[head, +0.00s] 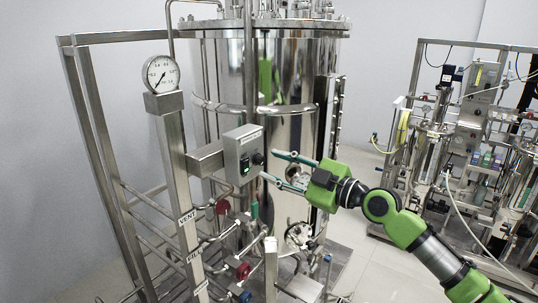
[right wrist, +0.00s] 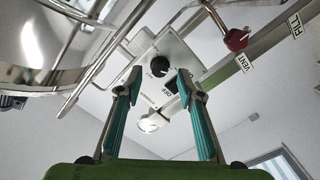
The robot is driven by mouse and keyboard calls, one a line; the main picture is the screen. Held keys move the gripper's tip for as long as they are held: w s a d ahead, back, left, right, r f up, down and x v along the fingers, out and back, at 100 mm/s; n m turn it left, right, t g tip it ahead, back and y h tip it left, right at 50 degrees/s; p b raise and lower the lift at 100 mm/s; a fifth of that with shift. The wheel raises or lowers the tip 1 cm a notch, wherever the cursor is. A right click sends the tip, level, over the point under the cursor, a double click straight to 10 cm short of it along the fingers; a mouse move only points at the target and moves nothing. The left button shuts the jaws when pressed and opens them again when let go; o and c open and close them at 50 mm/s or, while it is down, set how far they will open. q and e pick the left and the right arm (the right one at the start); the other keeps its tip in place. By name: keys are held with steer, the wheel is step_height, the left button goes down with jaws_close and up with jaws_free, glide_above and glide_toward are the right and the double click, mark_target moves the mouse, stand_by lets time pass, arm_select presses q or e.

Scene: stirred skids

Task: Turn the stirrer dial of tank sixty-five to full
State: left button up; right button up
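The stirrer dial (head: 258,158) is a small black knob on the face of a grey control box (head: 232,146) beside the steel tank (head: 215,70). A small green-lit part sits on the box left of the dial. The label above is too small to read. In the right wrist view the dial (right wrist: 159,66) shows with a light pointer mark, between and beyond my fingertips. My right gripper (head: 269,164) is open and empty, its teal fingers pointing at the dial, apparently a little short of it. It also shows in the right wrist view (right wrist: 158,73). My left gripper is out of view.
A post with a round gauge (head: 161,74) stands left of the box, with VENT and FILL labels. Red valve handles (head: 223,206) and pipes lie below the box. Another skid (head: 478,125) stands at the right. Open floor (head: 365,245) lies between the skids.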

mark_target(260, 160)
steer(key=shift+x, duration=1.3)
jaws_close()
